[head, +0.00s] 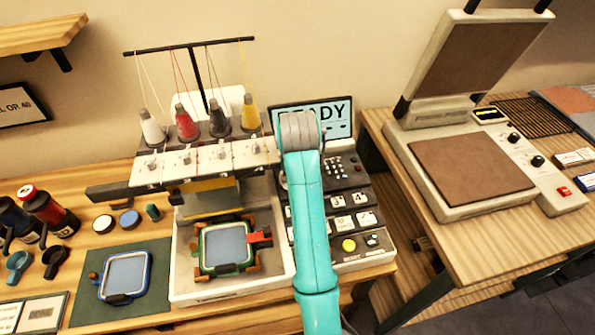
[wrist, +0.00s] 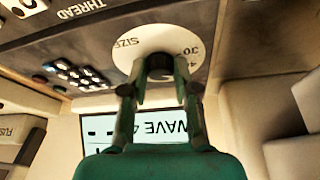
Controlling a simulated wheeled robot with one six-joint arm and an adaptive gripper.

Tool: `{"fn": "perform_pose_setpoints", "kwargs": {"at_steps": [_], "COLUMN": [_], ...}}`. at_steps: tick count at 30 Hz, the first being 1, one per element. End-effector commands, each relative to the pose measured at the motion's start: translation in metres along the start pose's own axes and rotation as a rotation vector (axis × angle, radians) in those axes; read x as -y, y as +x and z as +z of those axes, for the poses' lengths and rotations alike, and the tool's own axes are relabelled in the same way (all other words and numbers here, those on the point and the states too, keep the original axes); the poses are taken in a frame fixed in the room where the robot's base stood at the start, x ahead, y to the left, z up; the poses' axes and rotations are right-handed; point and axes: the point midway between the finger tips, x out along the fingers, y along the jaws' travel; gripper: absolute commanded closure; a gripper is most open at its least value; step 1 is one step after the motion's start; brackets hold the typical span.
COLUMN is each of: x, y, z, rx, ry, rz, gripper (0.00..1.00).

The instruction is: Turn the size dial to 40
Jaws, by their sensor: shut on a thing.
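The size dial (wrist: 132,43) shows in the wrist view as a pale round plate at the top centre, marked SIZE, with 30 and part of a number starting with 4 to the right. My gripper (wrist: 160,68) is in front of the dial, its two green fingers shut on the dial's knob, which the fingertips mostly hide. The knob's pointer cannot be made out. In the head view my teal arm covers the dial and the gripper. The machine's screen (head: 325,115) shows the end of a word, "ADY"; in the wrist view it reads "WAVE 4", partly covered.
The embroidery machine (head: 205,165) carries several thread cones and a green hoop (head: 226,247). Beside the dial, the control panel has a keypad (wrist: 76,74) and buttons such as the yellow one (head: 348,245). A blue hoop (head: 125,277) lies left. A heat press (head: 470,170) stands right.

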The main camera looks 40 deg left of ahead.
Motion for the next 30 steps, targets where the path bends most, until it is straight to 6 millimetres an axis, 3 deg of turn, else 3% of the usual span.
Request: {"fn": "perform_pose_setpoints", "kwargs": {"at_steps": [17,18,20,30], "x": [-0.0004,-0.0004,-0.0004,0.0001], "y": [0.0017,0.0017,0.0015,0.0006], "z": [0.0019,0.0020,0.0017,0.0007], "rx": [0.007,0.007,0.006,0.003], "ry": [0.027,0.027,0.026,0.026], "rz": [0.013,0.013,0.012,0.011], "gripper": [1.00,0.61,0.46,0.45]}}
